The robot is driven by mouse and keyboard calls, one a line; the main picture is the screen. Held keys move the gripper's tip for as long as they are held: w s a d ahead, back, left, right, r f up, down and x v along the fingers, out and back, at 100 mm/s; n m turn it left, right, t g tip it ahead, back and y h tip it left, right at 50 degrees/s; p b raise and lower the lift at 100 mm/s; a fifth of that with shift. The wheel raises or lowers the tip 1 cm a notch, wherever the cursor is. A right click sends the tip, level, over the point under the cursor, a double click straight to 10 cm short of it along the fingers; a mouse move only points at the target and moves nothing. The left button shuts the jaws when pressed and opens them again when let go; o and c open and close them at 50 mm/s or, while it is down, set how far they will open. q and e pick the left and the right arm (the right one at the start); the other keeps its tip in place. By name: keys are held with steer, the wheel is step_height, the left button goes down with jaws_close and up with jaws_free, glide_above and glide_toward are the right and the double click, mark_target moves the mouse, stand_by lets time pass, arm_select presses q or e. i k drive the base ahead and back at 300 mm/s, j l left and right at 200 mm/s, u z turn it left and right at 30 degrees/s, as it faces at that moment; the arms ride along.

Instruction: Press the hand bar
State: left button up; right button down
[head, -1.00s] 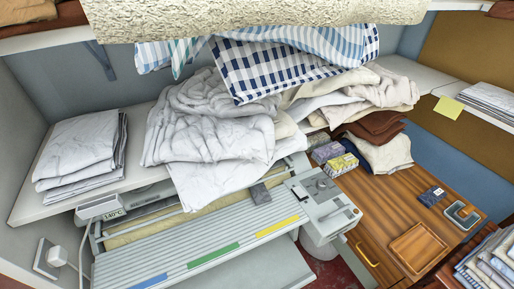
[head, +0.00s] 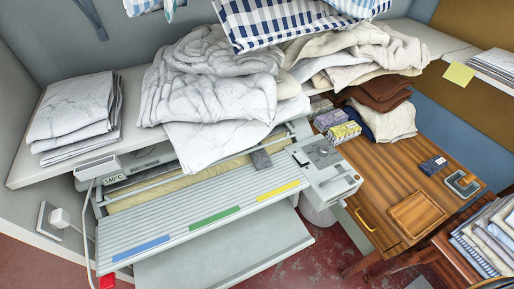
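The rotary ironer (head: 200,212) stands in the middle of the head view. Its ribbed pale front board carries blue, green and yellow strips. Behind the board lies a beige padded roll (head: 165,190), partly covered by a white sheet (head: 205,143) hanging from the shelf. Narrow pale rails run along the roll, but I cannot tell for certain which part is the hand bar. A grey control unit (head: 325,168) is at the ironer's right end. Neither of my grippers is in view.
A shelf (head: 135,138) behind holds folded white linen (head: 72,112) and heaped cloths. A wooden table (head: 385,175) with small boxes and a tray (head: 416,214) stands at the right. Folded cloths (head: 490,240) are at the lower right. Red floor (head: 300,262) shows in front.

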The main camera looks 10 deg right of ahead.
mark_target(342, 176)
steer(key=k+l+z, duration=0.15)
steer(key=z, duration=0.25)
steer(key=k+l+z, duration=0.1)
steer(key=z, duration=0.35)
steer(key=i+l, duration=0.05)
steer(key=l, duration=0.05)
